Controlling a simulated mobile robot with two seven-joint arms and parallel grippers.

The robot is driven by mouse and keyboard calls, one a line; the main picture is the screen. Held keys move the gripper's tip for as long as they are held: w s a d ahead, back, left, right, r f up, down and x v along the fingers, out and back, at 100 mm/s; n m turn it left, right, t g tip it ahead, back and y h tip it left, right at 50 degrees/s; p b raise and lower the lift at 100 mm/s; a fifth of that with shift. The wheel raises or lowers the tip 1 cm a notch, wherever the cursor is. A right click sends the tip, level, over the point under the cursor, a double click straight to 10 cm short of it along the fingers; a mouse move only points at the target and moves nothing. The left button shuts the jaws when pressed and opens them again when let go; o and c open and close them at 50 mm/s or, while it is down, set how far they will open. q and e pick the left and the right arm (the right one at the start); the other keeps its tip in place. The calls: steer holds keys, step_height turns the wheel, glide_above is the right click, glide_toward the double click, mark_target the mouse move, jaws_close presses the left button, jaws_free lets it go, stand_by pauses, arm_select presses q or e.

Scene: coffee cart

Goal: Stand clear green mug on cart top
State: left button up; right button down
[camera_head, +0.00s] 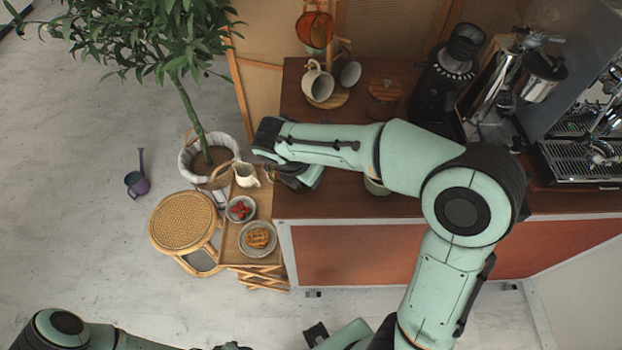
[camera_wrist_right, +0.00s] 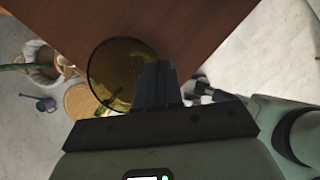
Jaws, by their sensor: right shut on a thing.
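The clear green mug (camera_wrist_right: 113,70) shows in the right wrist view as a see-through olive round shape, with the cart edge and floor things visible behind it. My right gripper (camera_wrist_right: 156,84) is shut on it. In the head view my right gripper (camera_head: 290,180) is at the left edge of the brown cart top (camera_head: 300,207), and the arm hides most of the mug. I cannot tell whether the mug touches the cart top.
A cup rack with a white mug (camera_head: 318,83) stands at the back of the cart. A grinder (camera_head: 443,90) and an espresso machine (camera_head: 585,130) are to the right. A side tray with a cream jug (camera_head: 246,174) and a waffle plate (camera_head: 257,240) adjoins the left edge.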

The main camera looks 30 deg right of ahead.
steer(key=shift+f, duration=0.75)
steer(key=c, duration=1.3)
jaws_free()
arm_select(q)
steer(key=shift+s+f, duration=0.15)
arm_select(e)
steer(key=shift+r, duration=0.1)
arm_select(q)
steer(key=shift+w+r+p, duration=0.9)
steer(key=shift+r+p, duration=0.05)
steer(key=shift+r, duration=0.25)
arm_select(e)
steer(key=v, duration=1.2)
